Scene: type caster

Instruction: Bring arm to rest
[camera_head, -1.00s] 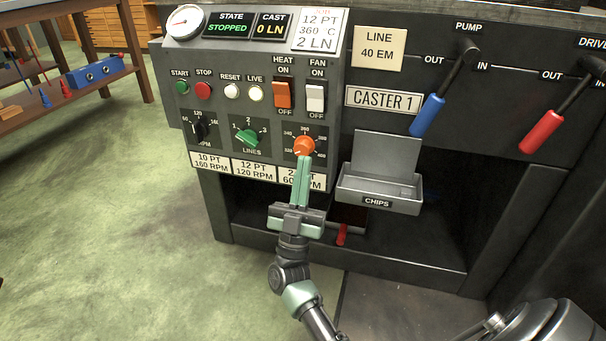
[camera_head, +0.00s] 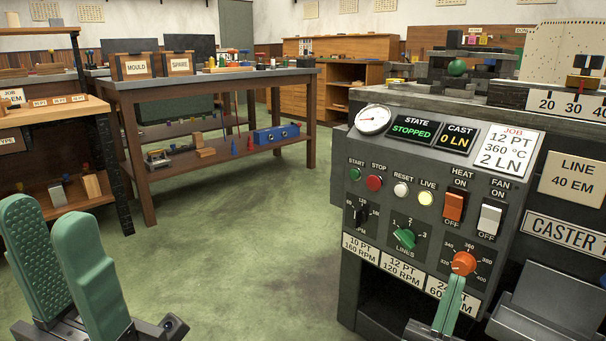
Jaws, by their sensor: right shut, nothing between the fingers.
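My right gripper (camera_head: 455,284) is shut, with its green fingertips just below the orange temperature knob (camera_head: 463,263) on the caster's control panel (camera_head: 345,205). I cannot tell whether the tips touch the knob. Its wrist and arm are below the picture edge. My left gripper (camera_head: 46,213) stands upright at the lower left, well away from the caster. Its two green fingers are apart, the ribbed inner face of one shows, and I see nothing between them. The display (camera_head: 414,129) reads STOPPED and the cast display (camera_head: 457,138) reads 0 LN. The LIVE lamp (camera_head: 425,198) is yellow.
A workbench (camera_head: 215,82) with mould boxes stands at the back left, with a blue toolbox (camera_head: 276,134) on its lower shelf. A wooden shelf unit (camera_head: 60,110) is at the left edge. Green floor (camera_head: 260,240) lies free between my grippers. The chips tray (camera_head: 545,315) is right of my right gripper.

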